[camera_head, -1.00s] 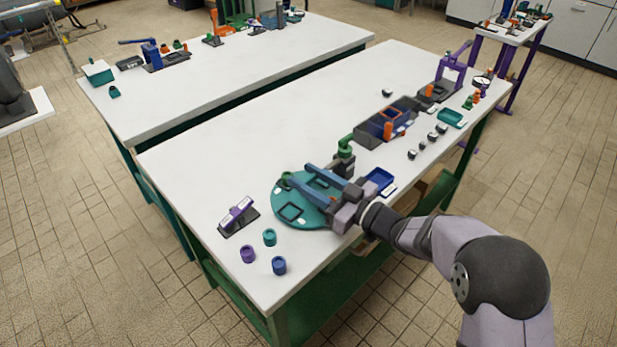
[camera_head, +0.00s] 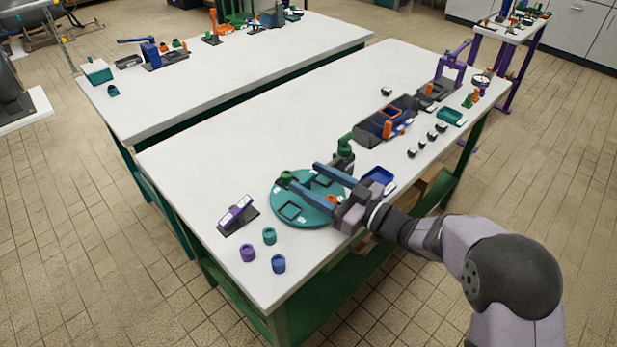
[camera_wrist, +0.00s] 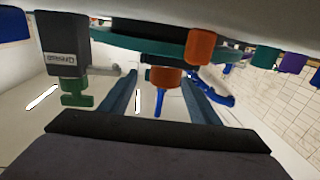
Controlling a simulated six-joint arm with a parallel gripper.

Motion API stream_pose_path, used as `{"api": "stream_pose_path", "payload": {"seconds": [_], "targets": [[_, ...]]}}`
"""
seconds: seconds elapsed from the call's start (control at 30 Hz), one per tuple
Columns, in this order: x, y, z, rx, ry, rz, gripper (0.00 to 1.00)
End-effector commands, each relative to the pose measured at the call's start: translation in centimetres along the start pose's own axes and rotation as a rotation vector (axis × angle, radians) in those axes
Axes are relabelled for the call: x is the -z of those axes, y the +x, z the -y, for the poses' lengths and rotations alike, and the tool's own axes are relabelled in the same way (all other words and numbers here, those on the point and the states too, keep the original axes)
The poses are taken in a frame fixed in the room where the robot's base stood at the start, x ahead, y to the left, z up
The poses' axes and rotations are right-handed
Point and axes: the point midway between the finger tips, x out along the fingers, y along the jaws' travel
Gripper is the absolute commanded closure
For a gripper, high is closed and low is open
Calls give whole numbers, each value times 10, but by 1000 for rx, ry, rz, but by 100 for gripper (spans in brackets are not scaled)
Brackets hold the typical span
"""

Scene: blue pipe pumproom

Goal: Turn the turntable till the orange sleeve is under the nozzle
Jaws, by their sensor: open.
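The teal turntable (camera_head: 277,212) lies flat on the near table, with dark square outlines on it. An orange piece (camera_head: 333,199), apparently the orange sleeve, shows on it close to my gripper, partly hidden. In the wrist view, which looks upside down, an orange sleeve (camera_wrist: 200,47) is at the turntable's edge (camera_wrist: 120,38), near the right finger. The nozzle unit has a green top (camera_head: 346,142) on a dark post behind the turntable; the wrist view shows its dark labelled body (camera_wrist: 62,45) at left. My gripper (camera_head: 305,175) is open over the turntable. A green sleeve (camera_head: 286,176) is near its fingertips.
Purple (camera_head: 248,253), teal (camera_head: 269,236) and blue (camera_head: 279,264) cups stand at the front left, beside a small tilted stand (camera_head: 237,214). A blue tray (camera_head: 379,176) is right of the turntable. The table's back left is clear.

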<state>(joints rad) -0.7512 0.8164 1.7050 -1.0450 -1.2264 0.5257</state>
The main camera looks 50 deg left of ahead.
Motion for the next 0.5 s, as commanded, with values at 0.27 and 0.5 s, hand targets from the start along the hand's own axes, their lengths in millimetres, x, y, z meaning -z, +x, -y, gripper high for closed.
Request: {"api": "stream_pose_path", "payload": {"seconds": [0.27, 0.5], "targets": [[0, -39, -1, -3, 1, 0, 44], [0, -55, 0, -1, 0, -1, 44]]}}
